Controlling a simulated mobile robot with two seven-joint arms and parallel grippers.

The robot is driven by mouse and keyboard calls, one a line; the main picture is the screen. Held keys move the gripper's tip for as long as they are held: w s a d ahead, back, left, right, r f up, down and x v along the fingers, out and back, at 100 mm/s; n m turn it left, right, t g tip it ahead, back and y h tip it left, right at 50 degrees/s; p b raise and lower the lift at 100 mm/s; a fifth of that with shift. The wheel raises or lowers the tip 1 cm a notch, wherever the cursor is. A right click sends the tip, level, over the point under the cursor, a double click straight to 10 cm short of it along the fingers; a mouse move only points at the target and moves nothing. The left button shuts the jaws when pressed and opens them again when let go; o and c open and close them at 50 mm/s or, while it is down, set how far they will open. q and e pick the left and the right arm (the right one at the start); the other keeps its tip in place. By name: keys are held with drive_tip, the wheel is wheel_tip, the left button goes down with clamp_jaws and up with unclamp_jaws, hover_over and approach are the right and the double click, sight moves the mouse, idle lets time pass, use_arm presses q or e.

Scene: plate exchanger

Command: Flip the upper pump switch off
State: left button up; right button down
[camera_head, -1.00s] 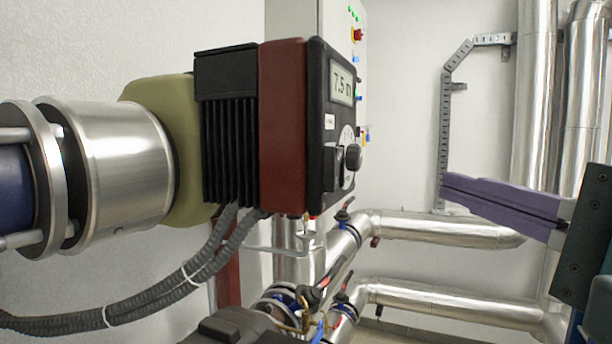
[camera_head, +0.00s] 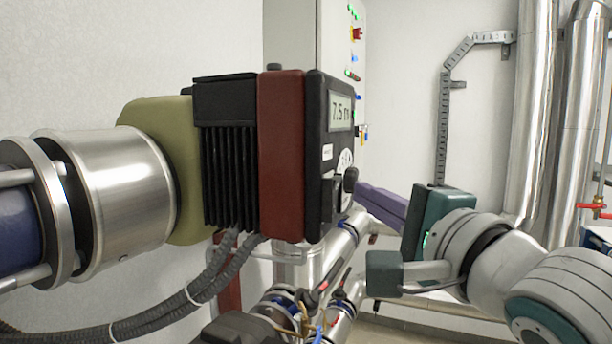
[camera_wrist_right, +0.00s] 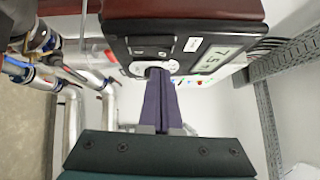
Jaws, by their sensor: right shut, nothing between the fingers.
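The upper pump (camera_head: 281,155) has a dark red and black head with a front panel reading about 7.5 m. A black knob-like switch (camera_head: 350,180) sticks out of a pale dial on that panel. It also shows in the wrist view (camera_wrist_right: 154,70), partly hidden by my fingertips. My right gripper (camera_head: 362,192) has purple fingers, shut and empty. Their tips are right at the knob from the right side. I cannot tell whether they touch it. In the wrist view the shut fingers (camera_wrist_right: 158,84) point at the dial. My left gripper is out of view.
A tall control cabinet (camera_head: 292,35) with lights and a red switch stands behind the pump. Silver pipes and valves (camera_head: 335,240) run below the panel. Corrugated cables (camera_head: 205,278) hang under the pump. A grey cable tray (camera_head: 443,120) is on the back wall.

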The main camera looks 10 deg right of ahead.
drive_tip(key=shift+w+a+r, duration=0.1)
drive_tip(key=shift+w+a, duration=0.35)
drive_tip(key=shift+a, duration=0.2)
drive_tip(key=shift+a+r+p, duration=0.15)
drive_tip(key=shift+r+p, duration=0.25)
drive_tip(key=shift+p, duration=0.45)
drive_tip(key=shift+w+f+n+g, duration=0.1)
drive_tip(key=shift+f+n+g, duration=0.15)
drive_tip(key=shift+n+g, duration=0.05)
